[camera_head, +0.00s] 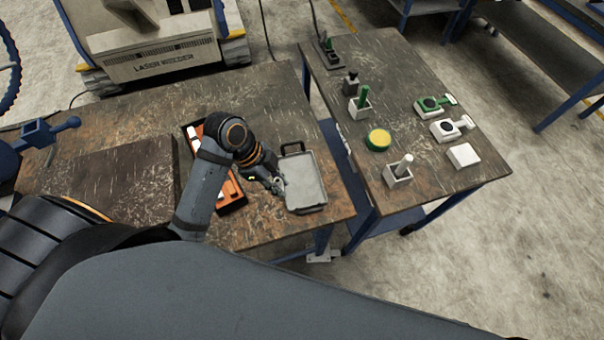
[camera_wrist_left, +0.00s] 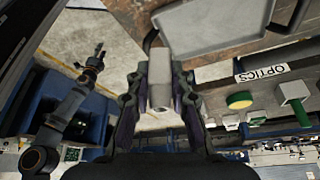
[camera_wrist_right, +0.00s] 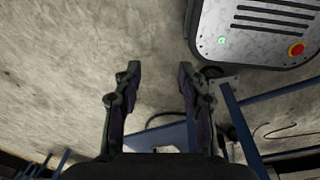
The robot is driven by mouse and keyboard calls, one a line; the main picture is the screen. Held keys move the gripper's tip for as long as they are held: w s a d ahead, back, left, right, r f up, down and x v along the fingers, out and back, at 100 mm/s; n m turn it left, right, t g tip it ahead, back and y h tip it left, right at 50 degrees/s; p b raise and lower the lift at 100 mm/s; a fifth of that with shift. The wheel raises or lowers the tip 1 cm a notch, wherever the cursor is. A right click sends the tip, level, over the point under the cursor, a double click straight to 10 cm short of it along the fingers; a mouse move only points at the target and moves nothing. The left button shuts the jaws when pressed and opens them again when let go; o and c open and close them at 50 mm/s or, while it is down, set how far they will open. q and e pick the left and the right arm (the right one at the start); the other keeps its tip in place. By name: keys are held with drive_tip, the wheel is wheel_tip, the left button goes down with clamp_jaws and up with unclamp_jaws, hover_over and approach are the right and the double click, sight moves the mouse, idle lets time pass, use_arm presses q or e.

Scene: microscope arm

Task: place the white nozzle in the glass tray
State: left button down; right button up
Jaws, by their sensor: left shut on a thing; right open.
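The glass tray (camera_head: 322,187) is a shallow grey rectangular tray with a dark handle, near the right end of the left workbench. Its grey surface also shows at the top of the left wrist view (camera_wrist_left: 215,22). My left gripper (camera_head: 277,184) is at the tray's left edge. In the left wrist view my left gripper (camera_wrist_left: 160,92) is shut on a pale, blocky piece, the white nozzle (camera_wrist_left: 160,72). In the head view the nozzle is too small to make out clearly. My right gripper (camera_wrist_right: 158,75) is open and empty, above floor in the right wrist view.
An orange box (camera_head: 237,186) with white pieces lies left of the tray, partly hidden by my left arm. The right table (camera_head: 330,95) holds green and white parts and a yellow-topped round piece (camera_head: 378,139). A laser welder (camera_head: 160,55) stands behind.

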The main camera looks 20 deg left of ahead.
use_arm(q)
drive_tip(key=w+f, duration=0.2)
drive_tip(key=w, duration=0.1)
drive_tip(key=w+d+f+p, duration=0.1)
drive_tip(key=w+f, duration=0.2)
drive_tip(key=w+d+f, duration=0.1)
drive_tip(key=w+f, duration=0.1)
drive_tip(key=w, duration=0.1)
drive_tip(key=shift+w+d+f+p, duration=0.15)
drive_tip(key=shift+w+p, duration=0.15)
drive_tip(key=shift+w+d+f, duration=0.15)
drive_tip(key=shift+w+f, duration=0.25)
drive_tip(key=shift+f, duration=0.1)
wheel_tip(320, 180, down, 3)
drive_tip(key=shift+f+p, duration=0.1)
drive_tip(key=shift+p, duration=0.5)
use_arm(e)
drive_tip(key=r, duration=0.1)
drive_tip(key=w+r, duration=0.1)
drive_tip(key=r, duration=0.1)
drive_tip(key=shift+d, duration=0.2)
use_arm(q)
drive_tip(key=shift+f, duration=0.15)
drive_tip(key=c, duration=1.3)
unclamp_jaws()
drive_tip(key=shift+o, duration=0.5)
use_arm(e)
drive_tip(key=shift+d, duration=0.25)
